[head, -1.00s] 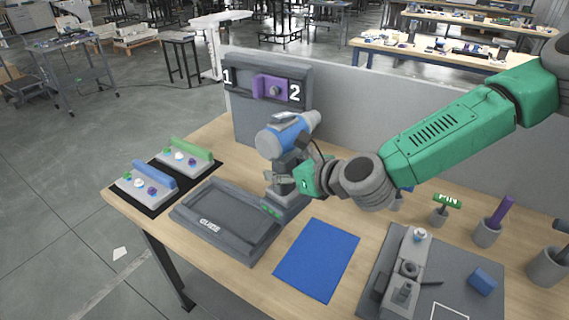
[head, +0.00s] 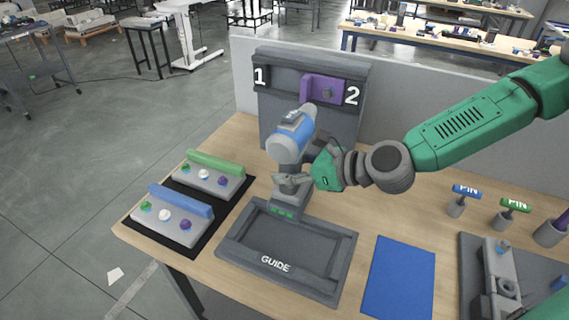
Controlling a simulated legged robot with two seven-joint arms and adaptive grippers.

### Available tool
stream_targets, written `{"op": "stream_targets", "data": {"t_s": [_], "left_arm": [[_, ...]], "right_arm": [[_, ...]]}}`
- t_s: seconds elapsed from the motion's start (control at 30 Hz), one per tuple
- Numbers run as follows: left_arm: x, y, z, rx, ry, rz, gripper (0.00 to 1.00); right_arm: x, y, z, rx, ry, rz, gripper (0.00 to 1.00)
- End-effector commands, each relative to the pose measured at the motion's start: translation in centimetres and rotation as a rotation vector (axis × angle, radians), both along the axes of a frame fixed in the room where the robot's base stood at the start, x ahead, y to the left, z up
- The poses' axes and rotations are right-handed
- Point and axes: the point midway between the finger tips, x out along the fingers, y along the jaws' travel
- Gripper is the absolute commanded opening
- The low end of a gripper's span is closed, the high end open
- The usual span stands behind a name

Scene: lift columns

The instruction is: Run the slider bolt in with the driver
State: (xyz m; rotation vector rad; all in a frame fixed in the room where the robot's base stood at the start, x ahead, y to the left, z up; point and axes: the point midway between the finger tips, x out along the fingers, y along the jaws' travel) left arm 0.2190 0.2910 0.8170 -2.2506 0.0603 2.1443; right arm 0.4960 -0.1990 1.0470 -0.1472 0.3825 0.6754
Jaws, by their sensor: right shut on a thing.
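The driver (head: 288,142) is blue and grey, upright, with its nose toward the upright panel. My right gripper (head: 292,181) is shut on its handle. The driver's foot (head: 287,209), with green lights, shows at the back edge of the GUIDE tray (head: 226,250); I cannot tell whether they touch. The purple slider (head: 308,88) sits on the panel (head: 355,120), between the marks 1 and 2, closer to 2. The slider bolt (head: 327,94) shows as a round grey head on it. The driver tip appears apart from the bolt, below and left. My left gripper is not in view.
Two grey blocks with a green bar (head: 215,161) and a blue bar (head: 180,200) stand on a black mat (head: 135,222) at left. A blue mat (head: 400,280) lies right of the tray. PIN holders (head: 456,208) and a grey fixture (head: 500,280) stand at right.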

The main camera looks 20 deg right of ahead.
Motion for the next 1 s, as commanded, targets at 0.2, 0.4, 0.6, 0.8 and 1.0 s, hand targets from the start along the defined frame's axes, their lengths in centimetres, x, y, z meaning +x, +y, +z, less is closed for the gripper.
{"op": "stream_targets", "data": {"t_s": [0.2,0.4,0.6,0.8,1.0], "left_arm": [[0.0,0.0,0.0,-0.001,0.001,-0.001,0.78],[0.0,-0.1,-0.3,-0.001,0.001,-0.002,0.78],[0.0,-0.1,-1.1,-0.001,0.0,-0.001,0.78],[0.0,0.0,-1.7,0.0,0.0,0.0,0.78],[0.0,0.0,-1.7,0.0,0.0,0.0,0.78]], "right_arm": [[1.4,-2.0,0.0,0.006,-0.005,-0.006,0.0],[2.9,-3.1,0.1,0.002,-0.006,-0.005,0.0],[4.1,-3.5,0.1,-0.006,-0.005,-0.004,0.0],[4.6,-4.2,0.2,-0.006,-0.004,-0.002,0.0],[4.7,-5.2,0.2,0.002,-0.004,-0.004,0.0]]}}
